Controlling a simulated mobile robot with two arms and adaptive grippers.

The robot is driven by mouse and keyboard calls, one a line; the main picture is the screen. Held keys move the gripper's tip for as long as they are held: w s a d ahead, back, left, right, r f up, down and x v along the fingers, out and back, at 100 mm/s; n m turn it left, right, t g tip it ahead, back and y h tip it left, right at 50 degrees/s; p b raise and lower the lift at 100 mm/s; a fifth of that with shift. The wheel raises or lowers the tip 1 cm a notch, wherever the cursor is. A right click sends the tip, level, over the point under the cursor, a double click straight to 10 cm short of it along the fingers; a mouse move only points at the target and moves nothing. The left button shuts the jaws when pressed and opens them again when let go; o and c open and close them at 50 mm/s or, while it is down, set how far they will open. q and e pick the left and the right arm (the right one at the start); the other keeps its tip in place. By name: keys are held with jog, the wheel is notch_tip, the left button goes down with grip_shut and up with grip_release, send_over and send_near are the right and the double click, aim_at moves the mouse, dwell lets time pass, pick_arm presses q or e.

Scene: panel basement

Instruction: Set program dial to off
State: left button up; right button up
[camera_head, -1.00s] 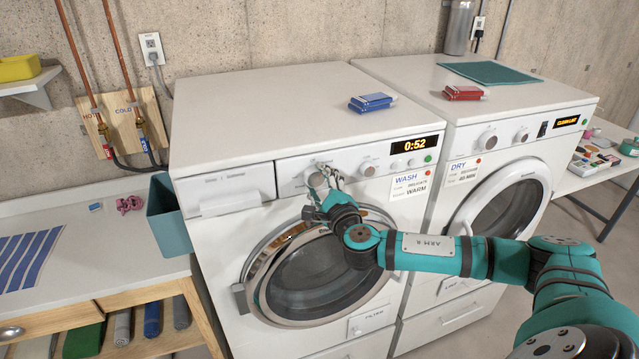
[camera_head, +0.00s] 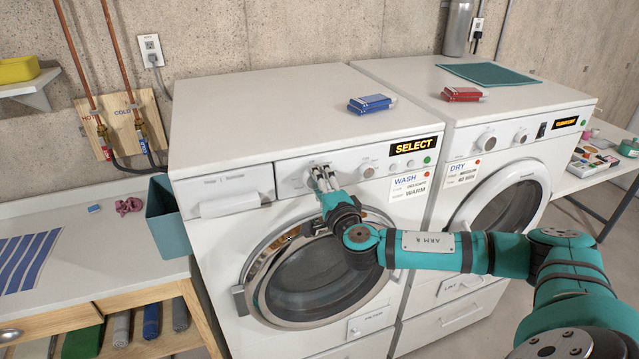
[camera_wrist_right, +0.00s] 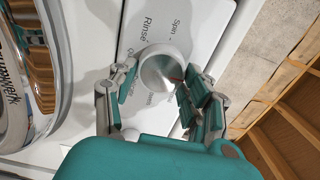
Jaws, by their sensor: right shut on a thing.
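The program dial (camera_wrist_right: 158,66) is a round pale knob with a red mark, on the front panel of the left machine, the washer (camera_head: 262,108). My right gripper (camera_head: 321,171) reaches it from the front and is shut on it. In the right wrist view, the fingers (camera_wrist_right: 157,88) lie on either side of the knob. The labels "Spin" and "Rinse" show beside the dial; others are partly hidden by the fingers. The washer display (camera_head: 416,146) reads "SELECT". My left gripper is not in view.
A second knob (camera_head: 369,168) sits right of the dial. The dryer (camera_head: 470,120) stands to the right. A teal bin (camera_head: 168,218) hangs at the washer's left side. A blue box (camera_head: 371,103) lies on top.

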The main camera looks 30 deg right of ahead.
dwell(0.4)
jog(key=o, duration=1.1)
jog(key=shift+o, duration=0.2)
jog(key=v, duration=1.2)
